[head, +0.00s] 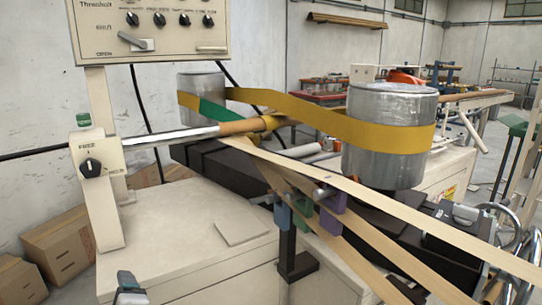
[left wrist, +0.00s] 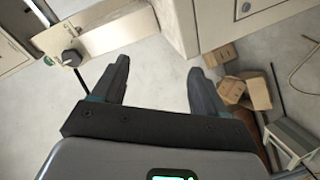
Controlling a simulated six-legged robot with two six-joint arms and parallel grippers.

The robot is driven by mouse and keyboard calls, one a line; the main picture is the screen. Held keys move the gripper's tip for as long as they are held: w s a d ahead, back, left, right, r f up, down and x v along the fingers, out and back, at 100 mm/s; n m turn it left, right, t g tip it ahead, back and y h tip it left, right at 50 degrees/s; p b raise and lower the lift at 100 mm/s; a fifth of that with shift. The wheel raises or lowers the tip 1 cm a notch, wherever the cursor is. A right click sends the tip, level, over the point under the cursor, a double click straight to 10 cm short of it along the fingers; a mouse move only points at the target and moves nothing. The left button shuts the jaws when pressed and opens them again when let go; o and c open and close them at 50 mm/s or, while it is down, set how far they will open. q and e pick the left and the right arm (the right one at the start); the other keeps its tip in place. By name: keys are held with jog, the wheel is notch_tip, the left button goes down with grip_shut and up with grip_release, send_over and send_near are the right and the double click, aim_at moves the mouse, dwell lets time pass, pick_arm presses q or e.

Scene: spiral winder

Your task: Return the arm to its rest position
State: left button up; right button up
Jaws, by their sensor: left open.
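My left gripper (left wrist: 158,68) is open and empty in the left wrist view, its two dark fingers spread wide above the bare floor. A grey and teal piece at the bottom left of the head view, in front of the cream cabinet, looks like a fingertip of this gripper (head: 130,288). The rest of the left arm is out of the head view. My right gripper is not in view. The winder has a yellow belt (head: 300,108) crossing around two metal drums (head: 390,155) and around a tan tube on a shiny mandrel (head: 185,135).
A cream cabinet (head: 165,235) with a small flat plate on top fills the lower left. A post with a knob (head: 91,168) and a control panel (head: 150,30) stand above it. Pale strips (head: 400,205) run to the lower right. Cardboard boxes (head: 55,245) sit left.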

pick_arm(q)
notch_tip(320, 180, down, 14)
jog(key=d+m+g+h, duration=0.1)
jog(key=m+h, duration=0.2)
jog(key=m, duration=0.1)
jog(key=s+d+f+m+g+h, duration=0.3)
jog(key=s+d+f+m, duration=0.15)
jog(key=f, duration=0.65)
jog(key=s+d+f+m+g+h, duration=0.35)
jog(key=s+f, duration=0.25)
jog(key=f, duration=0.4)
jog(key=s+d+f+m+g+h, duration=0.4)
jog(key=s+d+m, duration=0.2)
jog(key=s+d, duration=0.45)
jog(key=d+p+v, duration=0.2)
jog(key=p+v, duration=0.7)
jog(key=d+r+p+v, duration=0.1)
jog(key=d+p+v, duration=0.1)
jog(key=p+v, duration=0.7)
jog(key=shift+r, duration=0.3)
